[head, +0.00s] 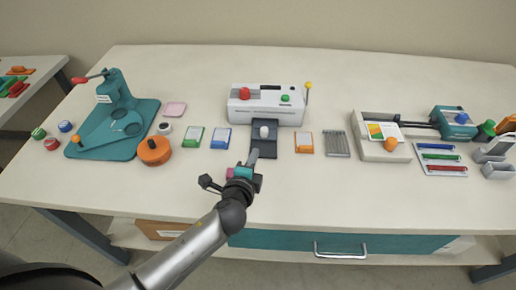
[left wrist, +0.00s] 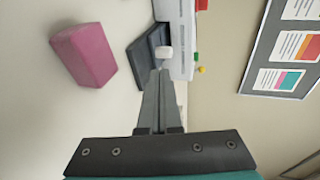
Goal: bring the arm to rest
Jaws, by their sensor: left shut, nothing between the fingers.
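My left arm reaches in from the bottom left of the head view. Its gripper (head: 253,155) is shut and empty, with the fingertips over the near part of a dark tray (head: 262,149) that bears a pale knob (head: 264,131). In the left wrist view the shut fingers (left wrist: 160,75) point at the pale knob (left wrist: 163,52); I cannot tell whether they touch it. A pink block (left wrist: 83,54) lies beside the fingers there and is mostly hidden by the gripper in the head view. My right gripper is not in view.
A white laminator (head: 250,116) stands behind the tray. A teal press (head: 108,146) and an orange round tub (head: 154,152) are at left. A trimmer-like unit (head: 366,146) and a pen tray (head: 440,169) are at right. The table's front strip (head: 330,200) is mostly clear.

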